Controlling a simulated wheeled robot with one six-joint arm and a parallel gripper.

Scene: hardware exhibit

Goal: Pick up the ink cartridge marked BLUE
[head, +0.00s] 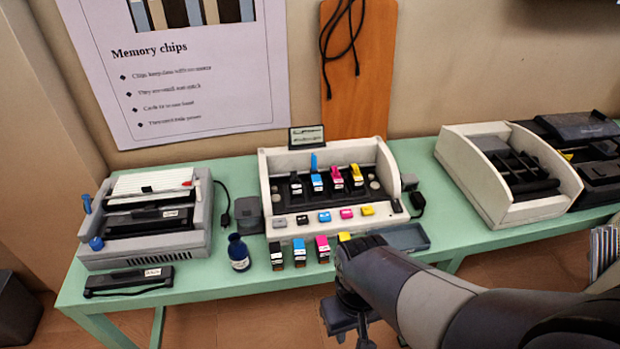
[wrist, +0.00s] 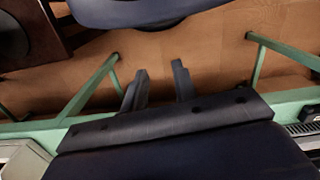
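A cartridge with a blue top (head: 299,251) stands in the front row on the green table, between a black-topped cartridge (head: 276,256) and a magenta-topped one (head: 322,249). Another blue-topped cartridge (head: 317,182) sits in the open printer (head: 275,236) behind. The labels are too small to read, so I cannot tell which is marked BLUE. My gripper (wrist: 160,68) is open and empty in the wrist view, its two fingers apart over the floor by the table's edge. In the head view my arm reaches in from the right, partly covering a yellow-topped cartridge (head: 344,238).
A dark blue bottle (head: 238,254) stands left of the front row. A grey tray (head: 404,238) lies to its right, near my arm. A grey machine (head: 150,247) is at the left, and a beige machine (head: 538,209) is at the right of the green table (head: 205,283).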

